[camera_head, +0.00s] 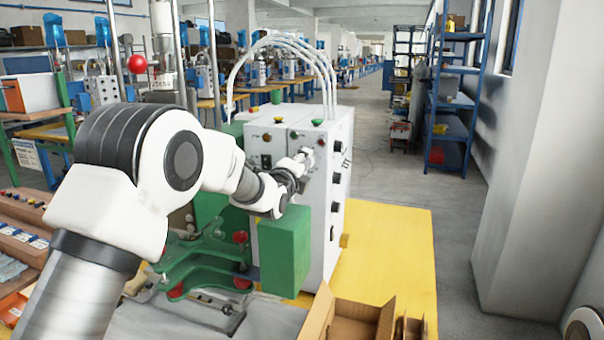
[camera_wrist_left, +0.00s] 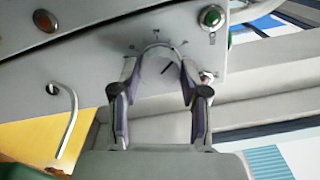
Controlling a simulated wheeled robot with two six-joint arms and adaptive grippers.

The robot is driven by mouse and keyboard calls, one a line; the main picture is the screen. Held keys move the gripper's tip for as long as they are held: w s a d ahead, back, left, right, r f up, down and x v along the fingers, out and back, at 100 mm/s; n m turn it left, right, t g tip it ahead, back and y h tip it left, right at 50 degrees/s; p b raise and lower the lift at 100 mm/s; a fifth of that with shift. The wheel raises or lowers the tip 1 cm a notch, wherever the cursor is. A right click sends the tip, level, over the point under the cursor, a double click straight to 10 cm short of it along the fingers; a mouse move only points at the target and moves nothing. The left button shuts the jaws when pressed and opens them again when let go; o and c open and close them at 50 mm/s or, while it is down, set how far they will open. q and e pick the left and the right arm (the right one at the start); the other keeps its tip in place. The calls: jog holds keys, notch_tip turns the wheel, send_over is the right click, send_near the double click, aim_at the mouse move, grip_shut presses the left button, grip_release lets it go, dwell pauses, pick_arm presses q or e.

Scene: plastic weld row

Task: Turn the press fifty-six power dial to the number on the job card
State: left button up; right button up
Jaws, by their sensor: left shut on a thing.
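The press is a white cabinet (camera_head: 318,225) on a yellow-topped bench in the head view. My left gripper (camera_head: 304,157) reaches its front panel from the left. In the left wrist view the grey round power dial (camera_wrist_left: 157,68) sits between the two fingers of my left gripper (camera_wrist_left: 157,80), which is shut on it. A short dark pointer line shows on the dial face, and small dark tick marks surround it. No numbers are readable. In the head view the fingers largely hide the dial. I cannot make out a job card. My right gripper is not in view.
A green block (camera_head: 285,252) and a green clamp frame (camera_head: 205,262) stand before the press. An open cardboard box (camera_head: 350,322) is at the bottom. In the wrist view, a green button (camera_wrist_left: 212,17), an orange-red button (camera_wrist_left: 45,20) and a bent metal rod (camera_wrist_left: 70,120) flank the dial.

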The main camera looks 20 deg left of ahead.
pick_arm(q)
jog(key=shift+f+m+b, duration=0.1)
jog(key=shift+m+b, duration=0.5)
jog(key=shift+m, duration=0.5)
jog(key=o, duration=1.1)
jog(key=s, duration=1.2)
jog(key=shift+a, duration=0.2)
